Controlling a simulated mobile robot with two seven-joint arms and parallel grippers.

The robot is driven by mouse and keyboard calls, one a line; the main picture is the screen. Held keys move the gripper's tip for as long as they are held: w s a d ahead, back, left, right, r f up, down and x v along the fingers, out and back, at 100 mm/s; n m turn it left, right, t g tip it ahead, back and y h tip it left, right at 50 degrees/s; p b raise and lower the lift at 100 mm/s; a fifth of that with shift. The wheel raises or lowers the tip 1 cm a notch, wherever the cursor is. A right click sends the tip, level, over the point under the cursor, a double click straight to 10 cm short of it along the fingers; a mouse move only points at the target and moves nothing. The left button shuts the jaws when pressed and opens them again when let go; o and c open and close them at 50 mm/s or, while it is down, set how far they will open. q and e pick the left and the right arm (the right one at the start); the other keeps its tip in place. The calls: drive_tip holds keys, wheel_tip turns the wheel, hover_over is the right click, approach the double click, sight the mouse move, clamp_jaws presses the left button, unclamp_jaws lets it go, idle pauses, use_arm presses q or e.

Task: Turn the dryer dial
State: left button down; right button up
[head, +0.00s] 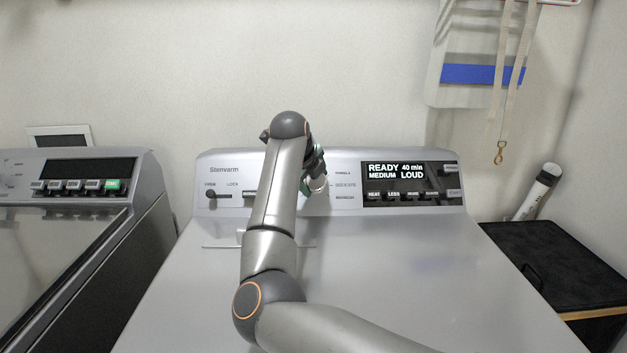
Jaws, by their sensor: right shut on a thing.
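The dryer (400,260) stands in the middle, with a grey control panel (235,171) along its back. Its display (395,172) reads "READY 40 min MEDIUM LOUD". My right gripper (318,184) is at the panel, left of the display, by the printed dial labels. It is shut on the dial, which is mostly hidden behind the gripper and my arm. Which way the dial points cannot be seen. My left gripper is not in view.
A second machine (75,230) with a row of buttons stands at the left. A black box (555,265) is at the right, with a white cylinder (545,185) behind it. Straps with a brass clip (500,152) hang on the wall. The dryer top is clear apart from my arm.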

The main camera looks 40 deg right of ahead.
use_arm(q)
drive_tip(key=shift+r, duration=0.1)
